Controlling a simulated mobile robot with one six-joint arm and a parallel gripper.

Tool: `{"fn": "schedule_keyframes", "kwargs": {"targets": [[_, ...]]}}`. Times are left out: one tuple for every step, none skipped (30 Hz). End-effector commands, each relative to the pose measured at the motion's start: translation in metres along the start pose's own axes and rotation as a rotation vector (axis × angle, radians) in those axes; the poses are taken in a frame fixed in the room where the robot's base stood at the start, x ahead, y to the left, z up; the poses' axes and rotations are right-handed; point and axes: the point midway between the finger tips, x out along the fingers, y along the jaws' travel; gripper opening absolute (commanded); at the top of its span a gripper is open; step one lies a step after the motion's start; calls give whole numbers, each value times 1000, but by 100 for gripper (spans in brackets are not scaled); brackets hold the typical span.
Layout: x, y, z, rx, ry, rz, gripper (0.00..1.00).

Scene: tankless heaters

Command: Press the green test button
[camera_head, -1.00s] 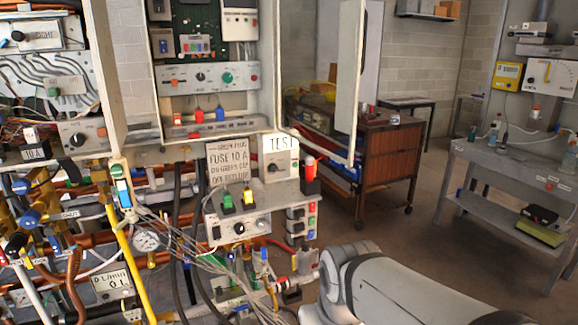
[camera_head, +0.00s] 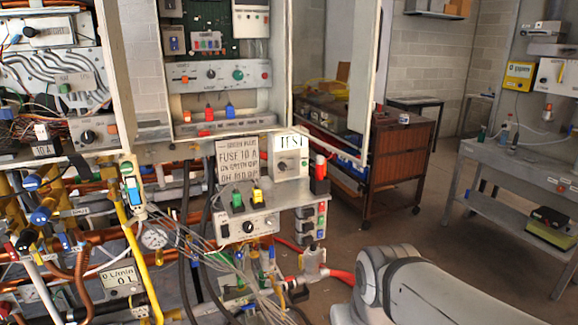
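A small green button or plug (camera_head: 237,202) stands up from the top of a grey control box (camera_head: 248,222), beside a yellow one (camera_head: 257,197). A round green knob (camera_head: 238,75) is on the panel higher up. I cannot tell which green part is the test button. My arm shows at lower right, to the right of the control box; my gripper is not in view.
Pipes, cables and a yellow hose (camera_head: 140,255) crowd the left and front of the shelf. A red hose (camera_head: 338,273) runs near my arm. A brown cart (camera_head: 400,165) and a grey bench (camera_head: 520,180) stand behind, with open floor between.

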Motion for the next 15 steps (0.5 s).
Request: {"fn": "schedule_keyframes", "kwargs": {"targets": [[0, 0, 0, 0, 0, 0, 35], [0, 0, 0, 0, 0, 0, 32], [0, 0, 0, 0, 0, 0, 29], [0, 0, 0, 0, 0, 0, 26], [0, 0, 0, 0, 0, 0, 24], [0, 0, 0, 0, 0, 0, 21], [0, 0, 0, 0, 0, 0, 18], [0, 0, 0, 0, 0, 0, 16], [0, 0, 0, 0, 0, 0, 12], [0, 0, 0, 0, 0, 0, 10], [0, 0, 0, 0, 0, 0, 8], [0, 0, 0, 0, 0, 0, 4], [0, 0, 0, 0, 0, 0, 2], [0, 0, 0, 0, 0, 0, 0], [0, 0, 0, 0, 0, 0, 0]]}}
